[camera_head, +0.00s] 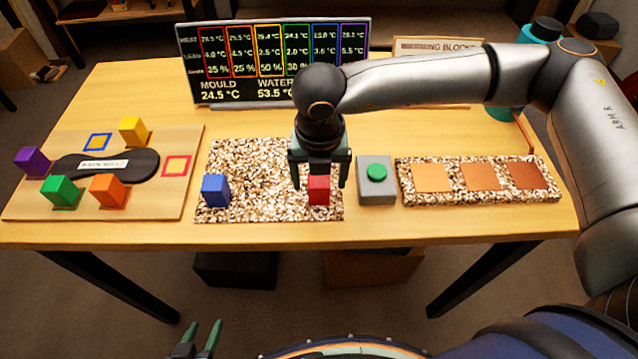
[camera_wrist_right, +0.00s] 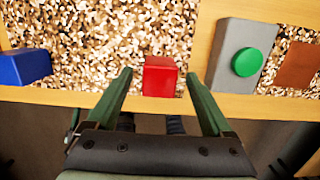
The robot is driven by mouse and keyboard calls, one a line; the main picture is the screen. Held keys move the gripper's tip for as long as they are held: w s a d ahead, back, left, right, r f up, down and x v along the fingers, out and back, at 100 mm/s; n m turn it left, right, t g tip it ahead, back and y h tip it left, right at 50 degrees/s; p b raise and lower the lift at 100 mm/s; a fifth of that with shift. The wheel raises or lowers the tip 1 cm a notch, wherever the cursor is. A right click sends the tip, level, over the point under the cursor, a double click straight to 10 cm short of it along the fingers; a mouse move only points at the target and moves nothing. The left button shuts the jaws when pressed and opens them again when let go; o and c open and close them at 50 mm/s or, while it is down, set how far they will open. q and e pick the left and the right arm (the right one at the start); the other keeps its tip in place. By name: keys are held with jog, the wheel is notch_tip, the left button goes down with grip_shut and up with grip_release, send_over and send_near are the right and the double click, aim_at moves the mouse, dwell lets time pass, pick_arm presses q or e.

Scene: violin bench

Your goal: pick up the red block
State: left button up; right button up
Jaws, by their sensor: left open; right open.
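The red block (camera_head: 319,190) sits on the speckled mat (camera_head: 262,160) near its front right corner. My right gripper (camera_head: 320,184) is open above and around it, with one finger on each side. In the right wrist view the red block (camera_wrist_right: 160,77) lies between the open fingertips of my right gripper (camera_wrist_right: 158,82), with a visible gap on both sides. Nothing is held. My left gripper (camera_head: 208,336) is at the bottom edge of the head view, open and empty, away from the table.
A blue block (camera_head: 215,190) stands on the same mat to the left. A grey box with a green button (camera_head: 376,173) is close right of my right gripper. A wooden board (camera_head: 180,150) with several coloured blocks is at the left. A display screen (camera_head: 275,62) stands behind.

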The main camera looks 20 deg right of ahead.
jog(key=shift+f, duration=0.35)
jog(key=shift+c, duration=0.3)
grip_shut()
